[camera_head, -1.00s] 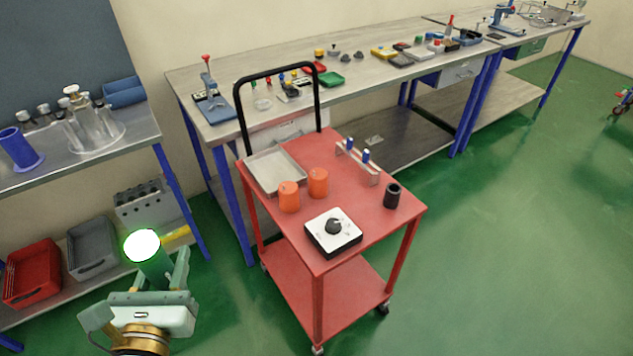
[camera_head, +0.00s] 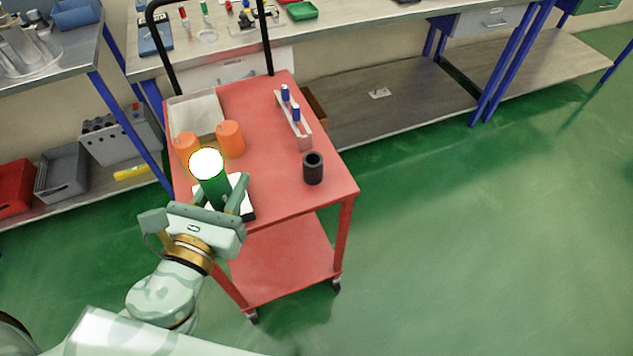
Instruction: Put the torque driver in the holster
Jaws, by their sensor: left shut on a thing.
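My left gripper (camera_head: 218,195) is shut on a green cylinder with a bright white round end, which seems to be the torque driver (camera_head: 213,187). It is held nearly upright at the cart's near left corner, in front of the white box. Its lower part is hidden between the fingers. A black open-topped cup, which seems to be the holster (camera_head: 313,169), stands upright on the red cart top to the right, apart from the gripper. Its opening faces up and looks empty. My right gripper is not in view.
On the red cart (camera_head: 262,100) are two orange cylinders (camera_head: 231,139), a grey tray (camera_head: 196,113), a rack with blue-capped pieces (camera_head: 299,128) and a white box (camera_head: 240,184), partly hidden. The black handle (camera_head: 266,40) rises at the back. Cart top between driver and cup is mostly clear.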

